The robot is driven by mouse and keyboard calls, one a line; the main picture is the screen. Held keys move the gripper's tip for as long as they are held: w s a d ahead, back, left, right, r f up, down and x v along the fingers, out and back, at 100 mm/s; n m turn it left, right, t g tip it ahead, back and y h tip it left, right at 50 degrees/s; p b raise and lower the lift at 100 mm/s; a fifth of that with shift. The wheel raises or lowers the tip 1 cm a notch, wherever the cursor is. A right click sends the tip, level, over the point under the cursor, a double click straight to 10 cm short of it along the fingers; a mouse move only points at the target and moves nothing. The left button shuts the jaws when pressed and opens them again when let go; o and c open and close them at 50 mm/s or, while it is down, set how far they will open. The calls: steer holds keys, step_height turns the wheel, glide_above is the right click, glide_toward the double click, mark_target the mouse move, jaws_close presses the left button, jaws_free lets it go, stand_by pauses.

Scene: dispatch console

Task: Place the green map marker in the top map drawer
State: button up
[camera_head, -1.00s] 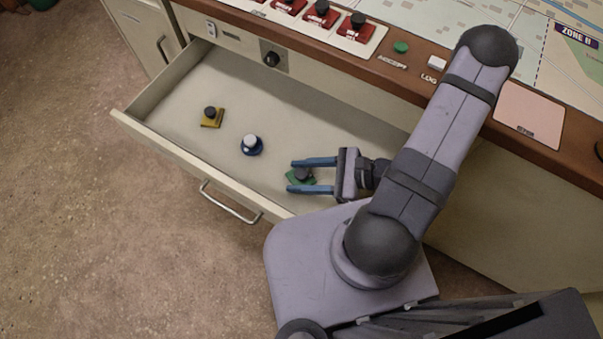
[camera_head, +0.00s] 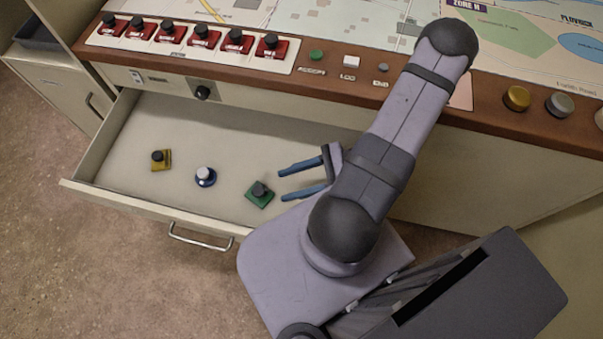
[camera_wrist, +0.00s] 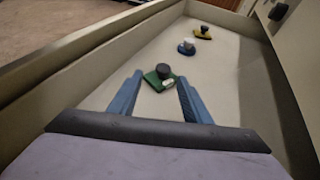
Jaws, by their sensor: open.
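The green map marker (camera_head: 260,194), a green square base with a dark knob, lies on the floor of the open top map drawer (camera_head: 120,191). My gripper (camera_head: 289,183) is open and empty inside the drawer, just to the right of the marker. Its blue fingers point toward the marker, which is clear of them in the head view.
A blue round marker with a white knob (camera_head: 205,176) and a yellow marker with a dark knob (camera_head: 160,160) lie farther left in the drawer. A black knob (camera_head: 203,92) sits on the console front above. The drawer's back left floor is bare.

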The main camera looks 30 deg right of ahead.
steer(key=shift+p+v, duration=0.35)
steer(key=shift+v, duration=1)
steer(key=shift+r, duration=0.1)
